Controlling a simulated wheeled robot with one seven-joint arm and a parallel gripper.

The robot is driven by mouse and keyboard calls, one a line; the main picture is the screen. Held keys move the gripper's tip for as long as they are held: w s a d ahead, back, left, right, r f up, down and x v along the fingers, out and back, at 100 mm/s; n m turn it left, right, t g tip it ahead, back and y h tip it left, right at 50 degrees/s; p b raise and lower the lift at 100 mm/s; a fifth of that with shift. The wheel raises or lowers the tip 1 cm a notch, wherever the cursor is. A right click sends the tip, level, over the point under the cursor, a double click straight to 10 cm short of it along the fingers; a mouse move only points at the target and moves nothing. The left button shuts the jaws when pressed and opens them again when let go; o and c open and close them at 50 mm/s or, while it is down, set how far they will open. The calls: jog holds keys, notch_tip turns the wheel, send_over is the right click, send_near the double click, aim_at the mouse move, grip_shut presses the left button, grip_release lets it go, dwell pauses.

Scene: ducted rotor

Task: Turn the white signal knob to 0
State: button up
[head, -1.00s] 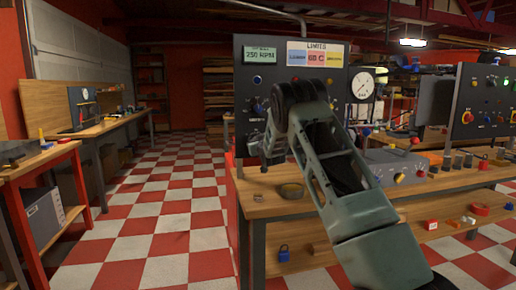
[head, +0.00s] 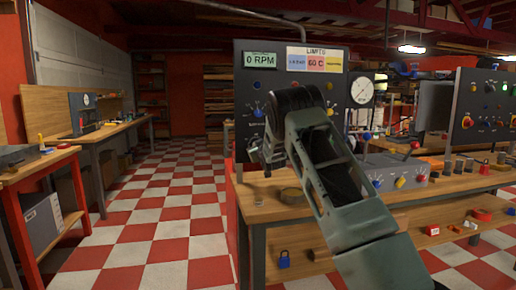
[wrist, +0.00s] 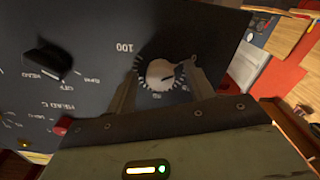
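The white signal knob (wrist: 160,73) is round and sits on a dark panel (wrist: 95,22) in the wrist view. Printed marks ring it, with "100" at its upper left. A thin pointer-like shape shows at its right, but I cannot read its setting. My gripper (wrist: 163,80) has one finger on each side of the knob, with gaps visible, so it looks open around it. In the head view my gripper (head: 268,154) is in front of the control panel (head: 285,82), and my arm hides the knob. The panel's green display (head: 260,60) reads 0 RPM.
A black selector knob (wrist: 47,62) and a red button (wrist: 61,127) are on the same panel, left of my gripper. In the head view a round gauge (head: 360,90) stands right of the panel, above the wooden bench (head: 258,208). The checkered floor at left is clear.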

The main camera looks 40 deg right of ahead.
jog(key=b+v, duration=0.1)
jog(key=v, duration=1.6)
jog(key=shift+s, duration=0.2)
